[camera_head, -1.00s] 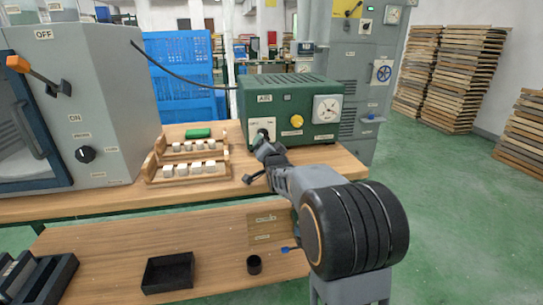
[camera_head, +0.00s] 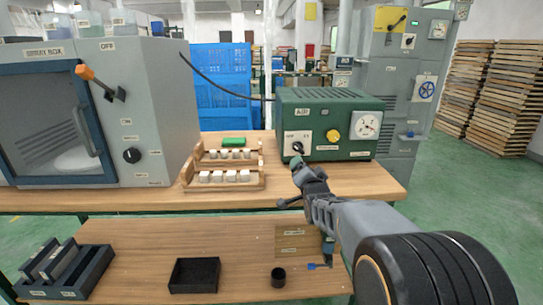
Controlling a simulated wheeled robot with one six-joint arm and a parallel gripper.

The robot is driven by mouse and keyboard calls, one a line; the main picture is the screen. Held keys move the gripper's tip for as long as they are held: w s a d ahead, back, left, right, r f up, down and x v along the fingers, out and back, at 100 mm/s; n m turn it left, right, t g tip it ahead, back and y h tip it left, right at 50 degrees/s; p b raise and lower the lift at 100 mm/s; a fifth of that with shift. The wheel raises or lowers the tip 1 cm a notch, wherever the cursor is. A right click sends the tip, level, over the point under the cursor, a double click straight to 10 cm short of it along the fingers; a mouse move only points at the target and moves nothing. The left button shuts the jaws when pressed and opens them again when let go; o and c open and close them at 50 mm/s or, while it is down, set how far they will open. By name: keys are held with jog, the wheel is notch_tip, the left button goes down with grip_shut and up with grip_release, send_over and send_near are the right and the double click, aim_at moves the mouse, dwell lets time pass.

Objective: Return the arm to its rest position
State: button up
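My arm (camera_head: 345,220) reaches from the lower right corner over the front of the workbench, toward the green AIR box (camera_head: 330,98). My gripper (camera_head: 297,166) is at its far end, just below and in front of the dark knob (camera_head: 298,148) on the box's white plate. A small gap seems to show between gripper and knob, but I cannot be sure they are apart. The fingers are small and seen from behind, so I cannot tell whether they are open or shut. I see nothing held.
A wooden rack (camera_head: 222,186) with white blocks stands left of my gripper. A grey cabinet (camera_head: 150,110) with an orange-tipped lever is further left. A lower shelf (camera_head: 140,240) bears a black tray (camera_head: 194,290), a black cup (camera_head: 278,277) and a slotted dark holder (camera_head: 85,275).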

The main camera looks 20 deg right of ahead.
jog(key=s+a+r+n+g+y+p, duration=0.1)
jog(key=s+a+r+n+g+p, duration=0.2)
jog(key=s+p, duration=0.5)
jog(key=s+a+r+n+g+y+p, duration=0.1)
jog(key=s+a+r+n+g+p, duration=0.3)
jog(key=s+p, duration=0.5)
jog(key=s+a+r+n+g+y+p, duration=0.1)
jog(key=s+a+r+n+g+p, duration=0.3)
jog(key=s+r+g+p, duration=0.3)
jog(key=s+p, duration=0.2)
jog(key=shift+s+a+r+p, duration=0.2)
jog(key=shift+p, duration=0.2)
